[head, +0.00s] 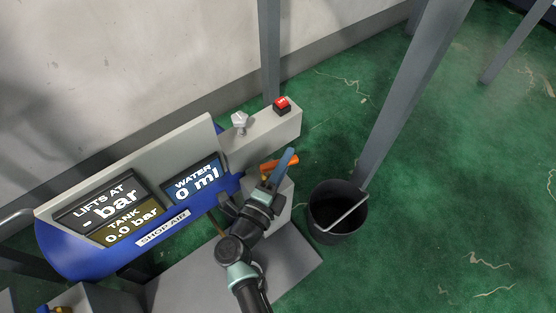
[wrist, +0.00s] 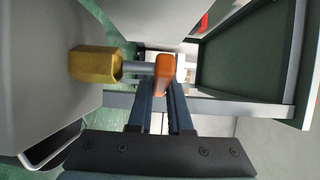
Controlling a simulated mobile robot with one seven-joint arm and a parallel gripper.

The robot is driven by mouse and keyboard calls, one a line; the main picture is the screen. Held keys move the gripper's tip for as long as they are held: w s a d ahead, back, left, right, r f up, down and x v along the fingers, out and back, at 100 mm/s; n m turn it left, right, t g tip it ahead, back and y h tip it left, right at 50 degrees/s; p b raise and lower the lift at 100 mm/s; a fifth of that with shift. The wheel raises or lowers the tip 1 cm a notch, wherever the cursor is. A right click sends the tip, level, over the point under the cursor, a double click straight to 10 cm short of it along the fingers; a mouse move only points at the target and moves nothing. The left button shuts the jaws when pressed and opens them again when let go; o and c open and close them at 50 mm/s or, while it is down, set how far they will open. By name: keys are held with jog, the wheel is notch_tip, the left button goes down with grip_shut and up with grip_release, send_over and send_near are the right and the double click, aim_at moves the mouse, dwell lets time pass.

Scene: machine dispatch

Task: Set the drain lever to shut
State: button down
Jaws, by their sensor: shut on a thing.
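The drain lever is an orange handle (head: 291,160) at the right end of the blue shop air tank (head: 70,252). In the wrist view the orange lever (wrist: 165,70) sits on a grey stem that comes out of a brass hexagonal valve body (wrist: 95,64). My gripper (head: 285,164) reaches the lever from below in the head view. In the wrist view my gripper's fingers (wrist: 164,90) are shut on the orange handle. The fingers partly cover the lever in the head view, and no marking for its shut position shows.
A black bucket (head: 322,211) stands on the green floor just right of the lever. A red button (head: 282,104) and a pale knob (head: 239,121) sit on the panel behind. The screens show water 0 ml (head: 195,179) and tank 0.0 bar (head: 125,222). A grey post rises by the bucket.

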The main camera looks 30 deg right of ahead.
jog(key=shift+s+a+m+g+h, duration=0.1)
jog(key=shift+s+m+g+h, duration=0.1)
jog(key=shift+m+g+h, duration=0.45)
jog(key=shift+s+a+m+g+h, duration=0.1)
jog(key=shift+s+m+g+h, duration=0.25)
jog(key=shift+g, duration=0.5)
jog(key=shift+w, duration=0.1)
jog(key=c, duration=0.8)
grip_release()
jog(key=shift+c, duration=0.2)
jog(key=p+v, duration=0.3)
jog(key=v, duration=1)
jog(key=shift+p, duration=0.3)
jog(key=shift+r, duration=0.15)
